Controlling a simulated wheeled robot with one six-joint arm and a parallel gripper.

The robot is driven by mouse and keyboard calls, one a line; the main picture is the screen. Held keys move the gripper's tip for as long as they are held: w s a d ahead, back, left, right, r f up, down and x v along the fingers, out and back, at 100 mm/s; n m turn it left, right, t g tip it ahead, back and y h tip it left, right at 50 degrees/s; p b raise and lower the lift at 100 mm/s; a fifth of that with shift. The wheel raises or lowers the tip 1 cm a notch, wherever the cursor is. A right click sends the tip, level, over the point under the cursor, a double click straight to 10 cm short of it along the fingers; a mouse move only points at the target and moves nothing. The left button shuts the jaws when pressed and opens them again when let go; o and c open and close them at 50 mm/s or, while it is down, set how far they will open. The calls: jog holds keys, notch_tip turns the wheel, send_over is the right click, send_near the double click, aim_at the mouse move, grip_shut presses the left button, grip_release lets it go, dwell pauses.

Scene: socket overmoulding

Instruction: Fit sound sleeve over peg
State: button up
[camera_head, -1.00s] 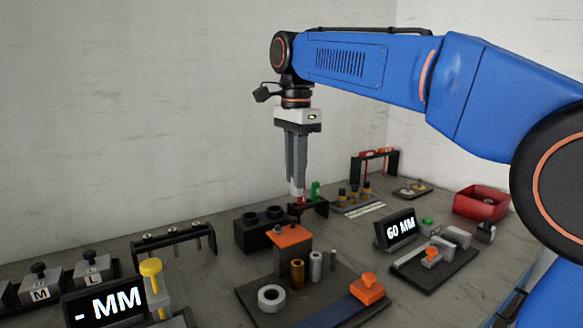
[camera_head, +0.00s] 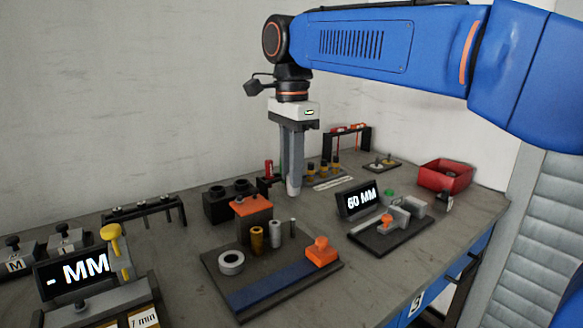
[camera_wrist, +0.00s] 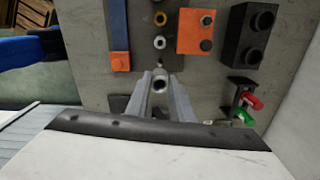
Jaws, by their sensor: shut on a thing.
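My gripper (camera_head: 292,188) is shut on a light grey sleeve (camera_head: 294,190) and holds it above the bench, behind the dark fixture plate (camera_head: 225,290). In the wrist view the sleeve (camera_wrist: 159,86) sits between the fingertips (camera_wrist: 160,88), with its round open end showing. A thin grey peg (camera_head: 293,227) stands upright on the plate, apart from the held sleeve. What seems to be this peg (camera_wrist: 158,62) shows just beyond the sleeve in the wrist view. A gold cylinder (camera_head: 257,239) and a grey cylinder (camera_head: 275,233) stand in line with it.
Behind are a black two-hole block (camera_head: 222,206) and a rack with red and green pieces (camera_wrist: 245,104). A 60 MM display (camera_head: 361,199) stands right.

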aim_at(291, 192)
jog(key=shift+f, duration=2.7)
jog(key=shift+f, duration=3)
jog(key=o, duration=1)
jog(key=shift+c, duration=0.2)
jog(key=shift+r, duration=8.65)
